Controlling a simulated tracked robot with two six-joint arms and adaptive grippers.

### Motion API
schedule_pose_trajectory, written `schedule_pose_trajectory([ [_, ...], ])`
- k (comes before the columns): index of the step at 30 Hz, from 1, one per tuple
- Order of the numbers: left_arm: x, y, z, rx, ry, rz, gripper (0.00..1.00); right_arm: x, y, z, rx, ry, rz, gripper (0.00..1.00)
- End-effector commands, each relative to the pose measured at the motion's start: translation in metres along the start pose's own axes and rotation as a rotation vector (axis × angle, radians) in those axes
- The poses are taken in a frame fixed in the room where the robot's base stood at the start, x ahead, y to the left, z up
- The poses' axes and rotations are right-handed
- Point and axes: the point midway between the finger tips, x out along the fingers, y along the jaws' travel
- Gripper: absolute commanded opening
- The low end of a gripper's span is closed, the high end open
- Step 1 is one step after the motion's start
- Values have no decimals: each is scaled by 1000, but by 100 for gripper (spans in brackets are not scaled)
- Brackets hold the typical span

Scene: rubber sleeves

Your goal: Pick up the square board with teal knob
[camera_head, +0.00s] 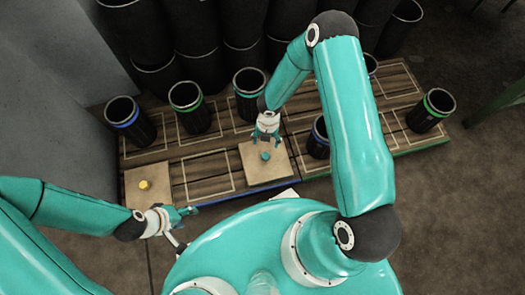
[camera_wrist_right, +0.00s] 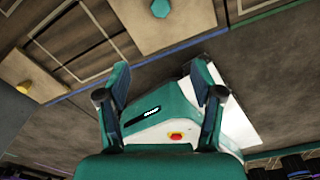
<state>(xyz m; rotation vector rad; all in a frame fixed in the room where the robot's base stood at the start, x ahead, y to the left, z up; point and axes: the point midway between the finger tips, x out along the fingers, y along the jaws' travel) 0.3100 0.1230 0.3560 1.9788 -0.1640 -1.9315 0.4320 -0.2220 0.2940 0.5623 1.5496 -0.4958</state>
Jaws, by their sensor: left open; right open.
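The square board (camera_head: 250,172) with a teal knob (camera_head: 265,156) lies flat on the slatted wooden platform near its front edge, at the centre of the head view. Part of this board (camera_wrist_right: 185,35) and its teal knob (camera_wrist_right: 159,8) show at the top of the right wrist view. My right gripper (camera_head: 267,138) is open and empty, just behind the knob in the head view and apart from it. Its two fingers (camera_wrist_right: 160,72) stand spread in the wrist view. My left gripper (camera_head: 186,228) is open and empty, off the platform's front edge at the lower left.
Another square board (camera_head: 134,194) with a yellow knob (camera_head: 144,184) lies at the platform's left end. Black sleeves with blue rims (camera_head: 122,115) and green rims (camera_head: 187,100) stand on the platform. A blue-rimmed sleeve (camera_head: 318,140) stands right of the teal-knob board. Large black cylinders (camera_head: 195,30) stand behind.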

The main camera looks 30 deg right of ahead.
Motion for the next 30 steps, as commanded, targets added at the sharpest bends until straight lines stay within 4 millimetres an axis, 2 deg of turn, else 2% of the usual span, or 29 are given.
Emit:
schedule_pose_trajectory([
  [1, 16, -6, 0, 0, 1, 0, 53, 17, -1, 8, -50, -19, -9, 67],
  [6, 26, -9, 0, 0, 1, 0, 53, 31, -3, 21, -148, -50, -29, 67],
  [11, 35, -13, 0, 0, 1, 0, 53, 54, -4, 23, -159, -51, -32, 67],
  [21, 61, -22, -1, 0, 1, 0, 53, 124, -5, 26, -156, -51, -30, 67],
  [24, 64, -23, -1, 0, 1, 0, 53, 135, -5, 26, -156, -51, -30, 67],
  [30, 67, -24, -1, 0, 0, 0, 53, 144, -4, 27, -157, -51, -30, 67],
])
